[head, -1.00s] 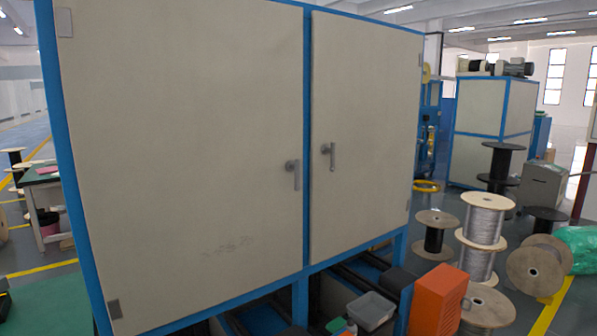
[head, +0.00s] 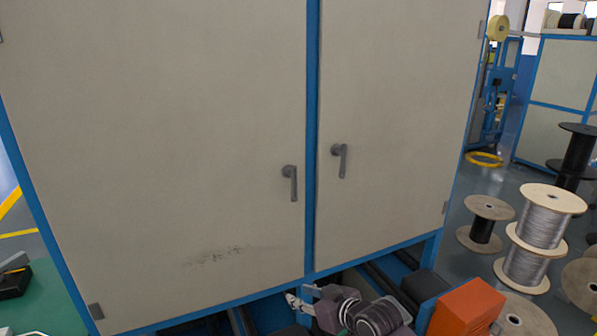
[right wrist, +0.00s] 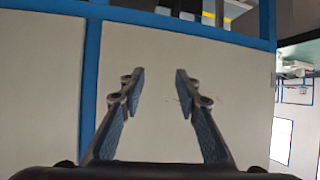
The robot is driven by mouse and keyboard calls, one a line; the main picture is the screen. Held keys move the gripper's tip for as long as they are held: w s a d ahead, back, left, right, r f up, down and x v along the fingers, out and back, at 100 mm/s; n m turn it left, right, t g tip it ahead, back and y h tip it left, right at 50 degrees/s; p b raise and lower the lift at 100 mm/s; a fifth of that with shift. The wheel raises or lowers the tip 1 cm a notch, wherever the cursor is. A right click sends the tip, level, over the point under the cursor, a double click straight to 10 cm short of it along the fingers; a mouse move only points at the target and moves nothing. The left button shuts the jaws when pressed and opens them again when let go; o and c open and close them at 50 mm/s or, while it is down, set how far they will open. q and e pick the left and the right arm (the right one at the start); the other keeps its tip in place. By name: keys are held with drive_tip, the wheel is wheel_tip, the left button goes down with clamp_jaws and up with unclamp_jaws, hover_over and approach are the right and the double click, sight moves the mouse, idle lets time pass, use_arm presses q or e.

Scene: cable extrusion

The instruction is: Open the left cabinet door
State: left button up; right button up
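The left cabinet door (head: 150,140) is a shut beige panel in a blue frame. Its grey lever handle (head: 291,183) hangs downward near the door's right edge. My right gripper (head: 303,298) is low in the head view, below the handle and apart from it. In the right wrist view my right gripper (right wrist: 160,82) has its two fingers spread and nothing between them. It faces the left door's panel (right wrist: 220,90), with the view upside down; the handle does not show there. My left gripper is not in view.
The right door (head: 400,100) is shut, with its own handle (head: 340,160) across the blue centre post (head: 312,120). An orange box (head: 468,308) stands low at the right. Wire spools (head: 540,222) stand on the floor beyond it.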

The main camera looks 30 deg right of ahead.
drive_tip(key=w+d+r+t, duration=0.2)
drive_tip(key=w+r, duration=0.1)
drive_tip(key=r, duration=0.5)
drive_tip(key=w+d+r+t, duration=0.1)
drive_tip(key=w+d+r, duration=0.15)
drive_tip(key=r, duration=0.45)
drive_tip(key=t+p, duration=0.1)
drive_tip(key=t, duration=0.2)
approach(296, 180)
drive_tip(key=w, duration=0.2)
drive_tip(key=shift+m, duration=0.3)
drive_tip(key=w, duration=0.2)
drive_tip(key=w+p, duration=0.2)
drive_tip(key=w, duration=0.1)
drive_tip(key=shift+w+a+r, duration=0.25)
drive_tip(key=shift+w+a, duration=0.05)
drive_tip(key=shift+a, duration=0.1)
drive_tip(key=shift+w+a+f, duration=0.1)
drive_tip(key=shift+w+a, duration=0.05)
drive_tip(key=shift+w, duration=0.65)
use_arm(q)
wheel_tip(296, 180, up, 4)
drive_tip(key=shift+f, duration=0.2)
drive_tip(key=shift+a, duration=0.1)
use_arm(e)
clamp_jaws()
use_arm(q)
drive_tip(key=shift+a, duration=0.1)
